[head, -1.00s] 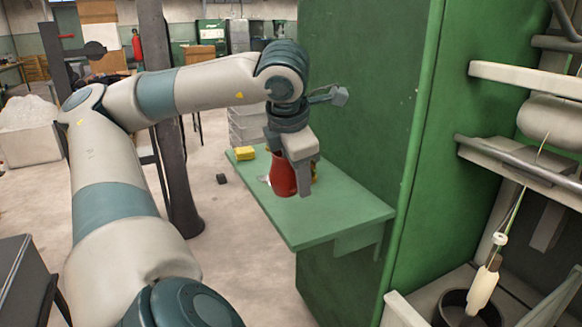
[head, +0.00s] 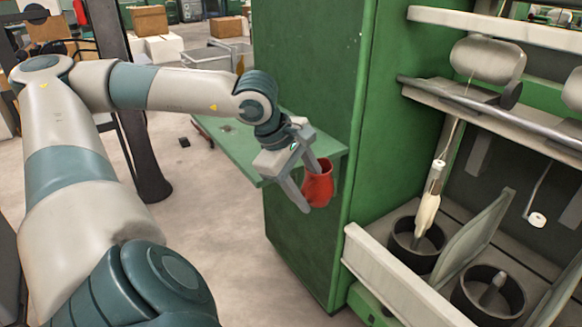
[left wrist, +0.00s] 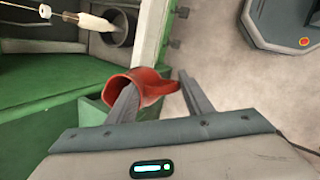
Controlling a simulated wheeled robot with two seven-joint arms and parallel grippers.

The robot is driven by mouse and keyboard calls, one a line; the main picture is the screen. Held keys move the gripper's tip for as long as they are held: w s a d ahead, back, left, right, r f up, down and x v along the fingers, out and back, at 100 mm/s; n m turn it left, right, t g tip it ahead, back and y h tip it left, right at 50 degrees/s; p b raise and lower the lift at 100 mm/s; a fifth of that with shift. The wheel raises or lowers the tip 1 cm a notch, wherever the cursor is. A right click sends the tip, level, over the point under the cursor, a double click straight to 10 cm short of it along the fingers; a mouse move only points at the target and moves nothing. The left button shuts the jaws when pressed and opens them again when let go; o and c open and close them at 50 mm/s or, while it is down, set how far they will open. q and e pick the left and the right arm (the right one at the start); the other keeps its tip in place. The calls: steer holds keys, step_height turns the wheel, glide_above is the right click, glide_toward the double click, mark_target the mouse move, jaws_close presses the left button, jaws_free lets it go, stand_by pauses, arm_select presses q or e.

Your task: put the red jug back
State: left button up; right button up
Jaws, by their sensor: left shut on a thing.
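The red jug (head: 318,184) hangs in my left gripper (head: 307,190), off the front edge of the green shelf (head: 240,150) and beside the green cabinet. In the left wrist view the red jug (left wrist: 140,88) lies between the two fingers of my left gripper (left wrist: 153,88), with its open mouth toward the left. One finger overlaps the jug's rim and wall. The jug is tilted. My right gripper is not in view.
The green cabinet (head: 300,80) stands right behind the jug. To the right is the spinning frame with dark round cans (head: 416,245), a white bobbin (head: 428,213) and a pale front board (head: 390,280). The floor (head: 220,240) before the cabinet is clear.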

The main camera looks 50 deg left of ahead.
arm_select(q)
steer(key=w+d+f+m+g+h, duration=0.1)
steer(key=d+f+m+g, duration=0.2)
steer(key=d+f+m, duration=0.3)
steer(key=w+d+f+m+g+h, duration=0.1)
steer(key=d+f+m+g, duration=0.3)
steer(key=d+m, duration=1.1)
steer(key=w+d+f, duration=0.1)
steer(key=d+f, duration=0.1)
steer(key=d, duration=0.1)
steer(key=shift+f+g+h, duration=0.15)
steer(key=shift+g+h, duration=0.15)
steer(key=shift+h, duration=0.1)
